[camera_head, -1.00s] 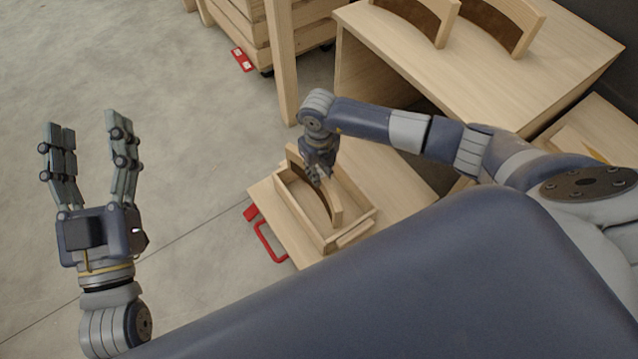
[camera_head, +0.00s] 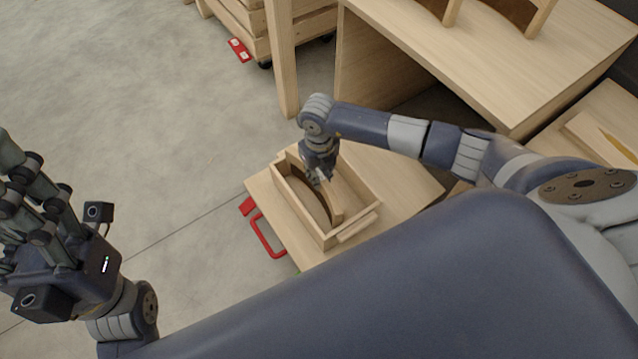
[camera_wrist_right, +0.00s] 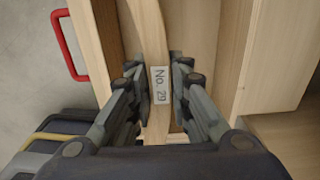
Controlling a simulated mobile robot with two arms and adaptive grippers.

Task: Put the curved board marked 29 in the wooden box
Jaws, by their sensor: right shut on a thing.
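The curved board marked 29 (camera_head: 336,208) is a light wooden arc standing on edge inside the wooden box (camera_head: 298,214), sunk between its long walls. Whether it touches the box floor is hidden. My right gripper (camera_head: 320,178) is over the box, shut on the curved board. In the right wrist view both fingers flank the board's edge (camera_wrist_right: 152,30), and its "No. 29" label (camera_wrist_right: 160,85) shows between them. My left gripper (camera_head: 25,195) hangs empty over the floor at the left, fingers apart, partly cut off by the picture's edge.
The box stands on a low wooden platform (camera_head: 400,180) with a red handle (camera_head: 265,236) at its left side. A wooden table (camera_head: 500,75) with more curved boards stands behind at right. A slatted crate (camera_head: 285,25) is at the back. The floor at left is clear.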

